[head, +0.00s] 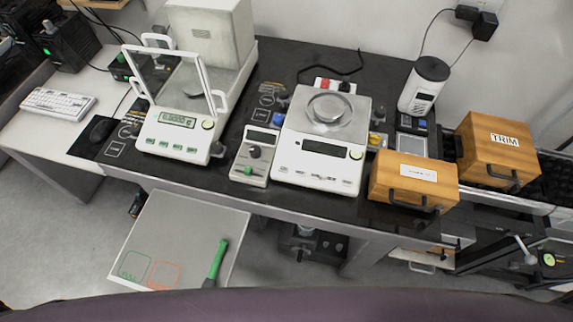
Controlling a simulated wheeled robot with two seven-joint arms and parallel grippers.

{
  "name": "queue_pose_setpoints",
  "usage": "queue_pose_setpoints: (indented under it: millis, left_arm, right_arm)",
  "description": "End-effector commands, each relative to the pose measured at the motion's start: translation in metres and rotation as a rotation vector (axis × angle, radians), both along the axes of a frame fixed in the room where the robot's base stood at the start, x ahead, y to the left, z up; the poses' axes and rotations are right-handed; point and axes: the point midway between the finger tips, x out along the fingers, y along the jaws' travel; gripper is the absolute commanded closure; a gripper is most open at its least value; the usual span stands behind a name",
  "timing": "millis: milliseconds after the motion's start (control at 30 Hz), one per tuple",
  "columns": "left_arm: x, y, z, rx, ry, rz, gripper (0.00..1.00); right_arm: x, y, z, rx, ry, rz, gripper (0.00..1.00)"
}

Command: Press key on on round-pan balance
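A white balance (322,160) with a round metal pan (327,109) stands in the middle of the dark bench. Its display (324,149) looks blank. A row of small keys (318,176) runs along its front edge below the display, with a round yellowish spot (356,155) to the display's right. The key labels are too small to read. The pan looks empty. Neither of my grippers is in view, and nothing covers the balance's front.
Left of it stand a small box with a dark knob (254,153) and a shielded balance (176,130) with a lit display. A wooden box (412,182) sits close on the right, with another wooden box (497,150) beyond. A grey board (185,235) is lower, in front.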

Motion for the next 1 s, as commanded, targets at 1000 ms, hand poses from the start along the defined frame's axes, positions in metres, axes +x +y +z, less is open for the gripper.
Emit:
queue_pose_setpoints:
  millis: [1000]
  left_arm:
    - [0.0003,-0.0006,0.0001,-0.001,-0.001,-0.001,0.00]
  right_arm:
    - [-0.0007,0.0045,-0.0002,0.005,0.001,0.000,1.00]
